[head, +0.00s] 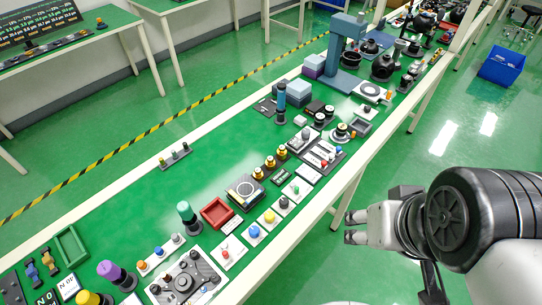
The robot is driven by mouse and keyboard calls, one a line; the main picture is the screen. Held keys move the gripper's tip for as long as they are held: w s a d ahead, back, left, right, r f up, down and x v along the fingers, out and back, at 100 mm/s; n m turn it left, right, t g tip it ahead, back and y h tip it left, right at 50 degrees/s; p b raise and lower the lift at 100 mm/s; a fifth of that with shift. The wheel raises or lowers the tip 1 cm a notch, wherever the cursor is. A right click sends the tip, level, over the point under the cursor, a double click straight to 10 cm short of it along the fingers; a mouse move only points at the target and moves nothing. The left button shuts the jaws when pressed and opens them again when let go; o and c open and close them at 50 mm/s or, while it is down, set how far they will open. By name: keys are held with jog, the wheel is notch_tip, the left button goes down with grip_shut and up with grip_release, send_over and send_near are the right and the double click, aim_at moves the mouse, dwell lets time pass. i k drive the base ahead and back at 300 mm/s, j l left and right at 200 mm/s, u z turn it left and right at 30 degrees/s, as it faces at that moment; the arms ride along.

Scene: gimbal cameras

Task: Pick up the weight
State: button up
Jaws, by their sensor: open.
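Several small brass-coloured weight-like pieces with dark parts (270,161) stand in a slanting row near the middle of the long green workbench (150,200). They are small in the head view, and I cannot tell which one is the weight. My gripper (350,226) is at the right, beyond the bench's right edge and over the green floor. It is open, with nothing seen between its fingers. It is well apart from the brass pieces, which lie to its upper left.
A dark square device (245,191) and a red tray (216,213) sit left of the brass pieces. A dark blue cylinder (281,97) stands upright behind them. Switch plates line the bench's near edge. A blue bin (502,66) is on the floor. The bench's left middle is mostly clear.

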aim_at(270, 164)
jog(key=i+l+u, duration=0.2)
jog(key=i+u, duration=0.25)
jog(key=i+l+u, duration=0.2)
jog(key=u, duration=0.25)
jog(key=i+l+u, duration=0.2)
jog(key=l+u, duration=0.25)
